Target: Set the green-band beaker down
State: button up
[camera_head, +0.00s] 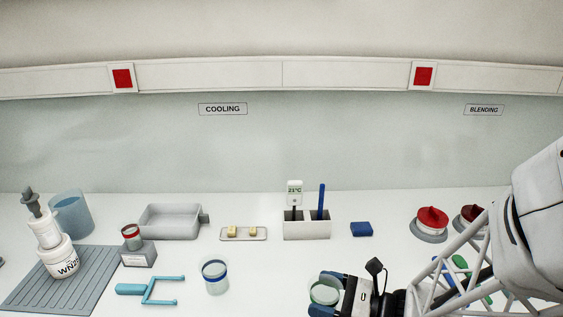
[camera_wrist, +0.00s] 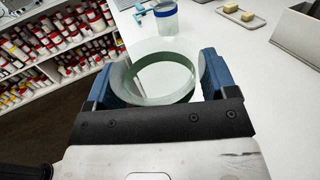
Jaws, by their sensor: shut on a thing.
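The green-band beaker (camera_head: 324,292) is a clear beaker with a green ring, at the lower middle of the head view. It also fills the middle of the wrist view (camera_wrist: 165,98), upright between two blue fingers. My gripper (camera_head: 325,291) is shut on it, one finger on each side; it also shows in the wrist view (camera_wrist: 163,80). The beaker's base is hidden in the head view, so I cannot tell whether it touches the bench (camera_head: 260,283).
A blue-band beaker (camera_head: 215,279) stands to the left, near a turquoise clamp (camera_head: 150,290). A small tray (camera_head: 243,234), a grey holder (camera_head: 307,228) and a blue block (camera_head: 361,229) stand behind. The bench between the two beakers is clear. Shelves of red-capped jars (camera_wrist: 60,40) lie beyond the bench edge.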

jog(key=w+a+f, duration=0.1)
jog(key=w+a, duration=0.1)
jog(key=w, duration=0.9)
jog(key=shift+a, duration=0.1)
jog(key=shift+f, duration=1.75)
jog(key=shift+f, duration=0.2)
jog(key=o, duration=0.9)
jog(key=shift+c, duration=0.2)
jog(key=shift+r, duration=0.2)
jog(key=shift+v, duration=6)
